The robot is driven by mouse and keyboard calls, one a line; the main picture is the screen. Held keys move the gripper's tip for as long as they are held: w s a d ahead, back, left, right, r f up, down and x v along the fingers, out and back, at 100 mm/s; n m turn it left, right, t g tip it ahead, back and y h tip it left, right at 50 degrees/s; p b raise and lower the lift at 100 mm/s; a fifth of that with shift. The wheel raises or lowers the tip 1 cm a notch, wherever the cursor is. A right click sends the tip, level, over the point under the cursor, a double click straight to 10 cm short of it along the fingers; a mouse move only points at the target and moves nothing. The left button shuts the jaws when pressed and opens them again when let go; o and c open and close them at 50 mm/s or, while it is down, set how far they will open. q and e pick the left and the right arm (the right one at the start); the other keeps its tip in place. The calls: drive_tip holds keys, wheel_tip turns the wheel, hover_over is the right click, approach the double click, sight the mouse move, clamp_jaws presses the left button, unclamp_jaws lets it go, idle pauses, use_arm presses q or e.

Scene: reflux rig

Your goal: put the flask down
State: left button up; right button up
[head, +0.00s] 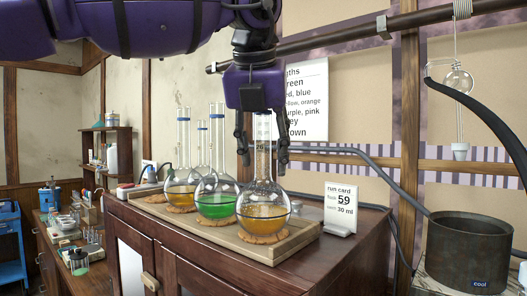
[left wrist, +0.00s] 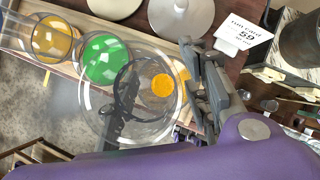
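A round-bottomed flask with amber liquid (head: 264,208) stands upright on a cork ring (head: 264,239) at the near right end of a wooden tray (head: 290,243). My left gripper (head: 263,158) points down over it, one finger on each side of the glass neck. Gaps show between the fingers and the neck, so it looks open. My right gripper is not in view.
A green-liquid flask (head: 215,206) stands close left, with an amber one (head: 181,193) beyond it. A run card (head: 340,208) stands right of the tray on the cabinet top. A dark pot (head: 468,250) and hanging glassware (head: 459,82) are farther right.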

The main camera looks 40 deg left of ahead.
use_arm(q)
drive_tip(key=shift+s+d+r, duration=0.1)
drive_tip(key=shift+d+r, duration=0.05)
drive_tip(key=shift+r, duration=0.35)
drive_tip(key=p+v, duration=0.1)
drive_tip(key=v, duration=1)
